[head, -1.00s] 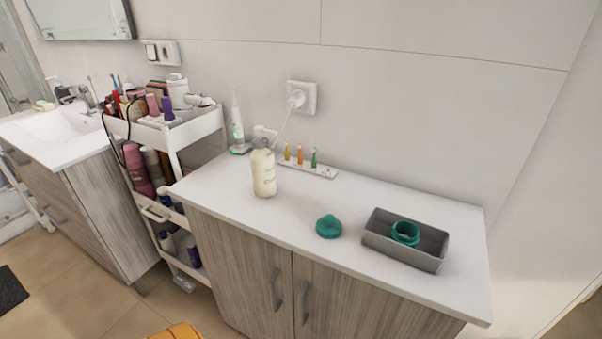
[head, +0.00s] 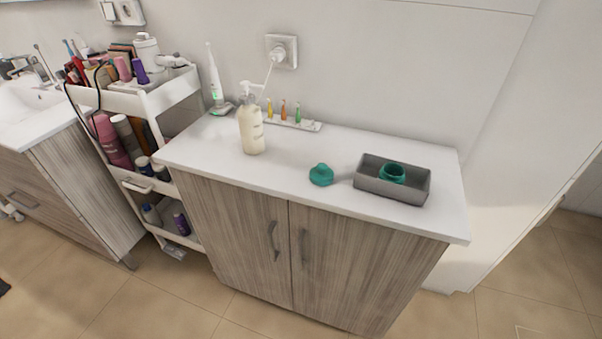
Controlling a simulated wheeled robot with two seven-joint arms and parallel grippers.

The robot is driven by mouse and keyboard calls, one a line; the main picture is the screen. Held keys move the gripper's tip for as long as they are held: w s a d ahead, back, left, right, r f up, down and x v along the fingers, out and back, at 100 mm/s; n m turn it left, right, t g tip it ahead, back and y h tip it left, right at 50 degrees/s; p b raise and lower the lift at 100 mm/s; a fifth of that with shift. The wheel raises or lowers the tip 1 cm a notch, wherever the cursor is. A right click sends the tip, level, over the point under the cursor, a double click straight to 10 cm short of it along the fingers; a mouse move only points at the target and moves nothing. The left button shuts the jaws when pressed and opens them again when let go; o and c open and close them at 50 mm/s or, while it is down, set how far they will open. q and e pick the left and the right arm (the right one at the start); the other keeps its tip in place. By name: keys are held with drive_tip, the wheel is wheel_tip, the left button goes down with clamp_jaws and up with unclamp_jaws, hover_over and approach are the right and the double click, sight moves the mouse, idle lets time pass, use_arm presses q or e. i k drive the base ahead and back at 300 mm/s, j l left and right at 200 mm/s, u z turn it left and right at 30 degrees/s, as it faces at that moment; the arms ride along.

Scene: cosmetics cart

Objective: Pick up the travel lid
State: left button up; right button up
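A teal lid (head: 321,174) lies on the white countertop (head: 300,158), right of the middle of the head view. To its right, a grey open tray (head: 405,193) holds a teal ring-shaped piece or jar (head: 392,173). The lid is apart from the tray. Neither of my grippers shows in the head view.
A cream pump bottle (head: 251,131) stands left of the lid. Behind it are a small rack (head: 297,124) of coloured brushes and an electric toothbrush (head: 215,85) on its charger. A crowded white cart (head: 150,103) stands left of the cabinet. The counter's front middle is clear.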

sight(321, 174)
drive_tip(key=i+j+z, duration=0.2)
drive_tip(key=j+z, duration=0.2)
drive_tip(key=j, duration=0.3)
drive_tip(key=i+j+z, duration=0.1)
drive_tip(key=j+z, duration=0.3)
drive_tip(key=j, duration=0.35)
drive_tip(key=j+z, duration=0.35)
drive_tip(key=j, duration=0.4)
